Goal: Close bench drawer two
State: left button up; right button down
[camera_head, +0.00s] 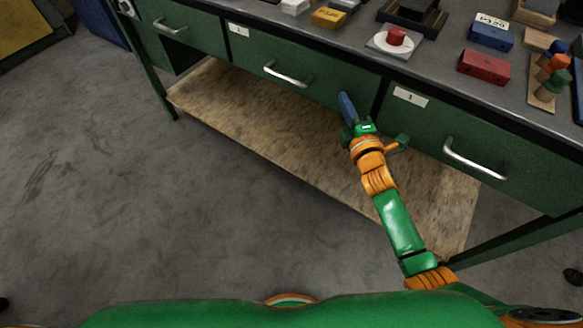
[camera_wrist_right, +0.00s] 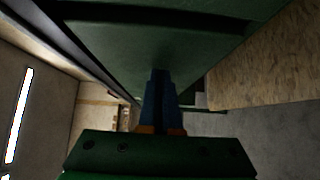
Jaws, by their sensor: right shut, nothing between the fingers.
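The green bench has a middle drawer (camera_head: 325,85) with a silver bar handle (camera_head: 287,74) and a white label at its upper left. A right drawer (camera_head: 500,165) has its own handle (camera_head: 475,163) and label (camera_head: 410,96). A left drawer (camera_head: 190,35) is at the upper left. The label marks are too small to tell which drawer is two. My right gripper (camera_head: 347,106) is shut and empty, its blue fingers at the right end of the middle drawer's front. In the right wrist view the fingers (camera_wrist_right: 160,100) point along a green panel (camera_wrist_right: 150,45); contact is unclear. My left gripper is out of view.
The bench top holds a red button on a white plate (camera_head: 395,38), a blue box (camera_head: 491,33), a red box (camera_head: 484,67) and a yellow box (camera_head: 328,17). A wooden lower shelf (camera_head: 250,125) runs under the drawers. The grey floor (camera_head: 150,210) in front is clear.

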jog(key=shift+w+d+r, duration=0.15)
jog(key=shift+w+r, duration=0.05)
jog(key=shift+r, duration=0.05)
jog(key=shift+r, duration=0.1)
dwell(0.4)
